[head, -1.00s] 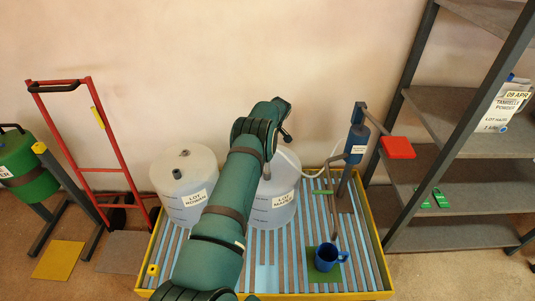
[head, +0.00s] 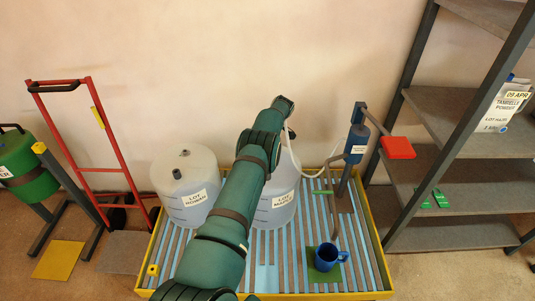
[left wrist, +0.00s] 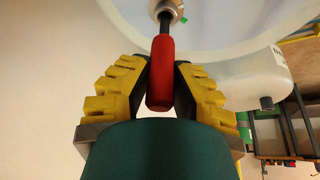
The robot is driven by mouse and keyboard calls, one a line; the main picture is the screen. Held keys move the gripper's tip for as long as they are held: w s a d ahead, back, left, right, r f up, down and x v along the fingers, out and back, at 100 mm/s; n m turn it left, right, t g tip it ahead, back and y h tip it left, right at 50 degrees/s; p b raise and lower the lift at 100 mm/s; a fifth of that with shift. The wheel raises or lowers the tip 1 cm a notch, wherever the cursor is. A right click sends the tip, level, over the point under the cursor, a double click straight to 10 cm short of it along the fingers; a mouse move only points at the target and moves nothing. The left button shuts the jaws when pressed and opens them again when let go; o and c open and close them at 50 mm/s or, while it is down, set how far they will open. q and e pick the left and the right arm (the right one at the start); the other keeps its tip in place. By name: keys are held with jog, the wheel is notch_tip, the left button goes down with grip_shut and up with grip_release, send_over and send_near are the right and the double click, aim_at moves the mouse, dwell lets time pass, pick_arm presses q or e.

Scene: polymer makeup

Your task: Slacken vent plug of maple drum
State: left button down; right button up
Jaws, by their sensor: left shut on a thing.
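The maple drum (head: 275,213) is a translucent white drum, labelled LOT MAPLE, on the slatted pallet; my left arm covers most of its top in the head view. Its pale wall also shows in the left wrist view (left wrist: 225,28). There a round metal fitting (left wrist: 176,12) sits on the drum, with a dark shaft and a red handle (left wrist: 160,75) joined to it. My left gripper (left wrist: 162,66) has its yellow-backed fingers shut on the red handle. In the head view its fingers are hidden behind the arm. My right gripper is not in view.
A second drum (head: 186,190) with a dark plug stands left of the maple drum. A blue pump post (head: 355,145) with a hose stands at right, near a blue mug (head: 327,257) on a green mat. A grey shelf (head: 450,150) is further right, a red hand truck (head: 90,140) left.

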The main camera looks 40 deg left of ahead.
pick_arm(q)
jog(key=shift+s+d+f, duration=0.1)
jog(key=shift+f, duration=0.15)
jog(key=c, duration=0.9)
grip_release()
jog(key=shift+o, duration=0.2)
jog(key=shift+r, duration=0.1)
jog(key=shift+r, duration=0.15)
jog(key=shift+r, duration=0.25)
jog(key=v, duration=1.1)
